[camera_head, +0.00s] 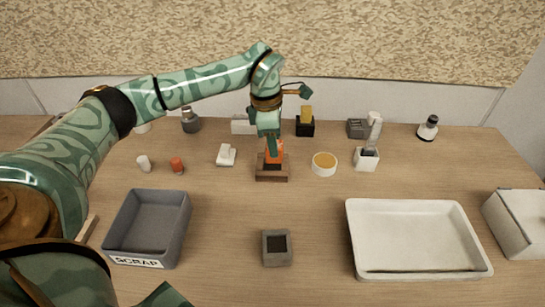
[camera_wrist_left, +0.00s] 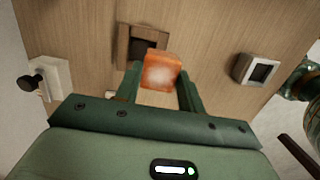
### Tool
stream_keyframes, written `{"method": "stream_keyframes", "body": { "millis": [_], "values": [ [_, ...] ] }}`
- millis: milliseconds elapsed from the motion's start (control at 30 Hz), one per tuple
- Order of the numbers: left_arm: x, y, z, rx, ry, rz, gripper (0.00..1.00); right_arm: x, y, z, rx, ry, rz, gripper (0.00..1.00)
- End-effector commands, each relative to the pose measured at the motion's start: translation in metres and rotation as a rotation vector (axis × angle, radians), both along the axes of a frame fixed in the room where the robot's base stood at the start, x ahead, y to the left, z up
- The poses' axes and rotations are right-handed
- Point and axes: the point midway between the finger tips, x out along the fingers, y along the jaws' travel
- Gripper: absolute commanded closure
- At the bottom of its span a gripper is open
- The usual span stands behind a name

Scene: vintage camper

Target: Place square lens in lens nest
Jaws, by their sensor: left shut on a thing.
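My left gripper (camera_head: 272,143) is shut on the orange square lens (camera_head: 275,152). The lens also shows between the fingers in the left wrist view (camera_wrist_left: 161,72). The lens is over or just behind a brown wooden block (camera_head: 271,174). In the left wrist view this block (camera_wrist_left: 123,47) has a dark square recess, partly hidden by the lens. Whether lens and block touch I cannot tell. A grey square block (camera_head: 277,259) with a dark square opening stands nearer the front; it also shows in the wrist view (camera_wrist_left: 243,69). No label marks either block as the lens nest. My right gripper is not in view.
A grey SCRAP bin (camera_head: 181,228) stands front left, a white tray (camera_head: 354,238) front right. A round white dish (camera_head: 324,171) and a white holder (camera_head: 366,161) stand right of the wooden block, a small white item (camera_head: 226,156) left. Bare table lies between bin and tray around the grey block.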

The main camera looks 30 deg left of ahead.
Motion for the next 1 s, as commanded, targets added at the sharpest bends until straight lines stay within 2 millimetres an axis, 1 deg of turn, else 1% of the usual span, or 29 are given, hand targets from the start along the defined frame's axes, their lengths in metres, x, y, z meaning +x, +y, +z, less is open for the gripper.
{"method": "stream_keyframes", "body": {
  "millis": [33,100,200,367,433,500,567,600,833,967,1000],
  "values": [
    [0.005,0.005,-0.017,-0.001,0.008,0.001,0.86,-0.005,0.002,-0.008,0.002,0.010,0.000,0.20],
    [0.012,0.011,-0.027,-0.001,0.005,0.000,0.86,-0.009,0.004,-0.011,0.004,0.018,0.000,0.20],
    [0.018,0.017,-0.035,-0.001,0.004,-0.001,0.86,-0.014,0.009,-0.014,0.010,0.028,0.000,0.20],
    [0.023,0.022,-0.043,-0.001,0.002,-0.002,0.86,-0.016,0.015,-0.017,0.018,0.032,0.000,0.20],
    [0.026,0.025,-0.053,-0.002,0.005,-0.003,0.86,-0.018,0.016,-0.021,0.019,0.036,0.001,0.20],
    [0.025,0.025,-0.068,-0.002,0.007,-0.004,0.86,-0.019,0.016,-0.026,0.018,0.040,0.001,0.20],
    [0.025,0.025,-0.076,-0.001,0.006,-0.004,0.86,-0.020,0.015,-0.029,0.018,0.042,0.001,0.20],
    [0.025,0.025,-0.078,-0.001,0.004,-0.003,0.86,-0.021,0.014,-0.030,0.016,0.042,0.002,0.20],
    [0.025,0.025,-0.076,0.000,0.001,-0.003,0.86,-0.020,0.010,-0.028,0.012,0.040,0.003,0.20],
    [0.025,0.025,-0.079,-0.001,0.003,-0.003,0.86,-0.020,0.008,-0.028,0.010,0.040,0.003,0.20],
    [0.025,0.025,-0.079,-0.001,0.003,-0.003,0.50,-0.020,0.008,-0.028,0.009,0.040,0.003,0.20]
  ]
}}
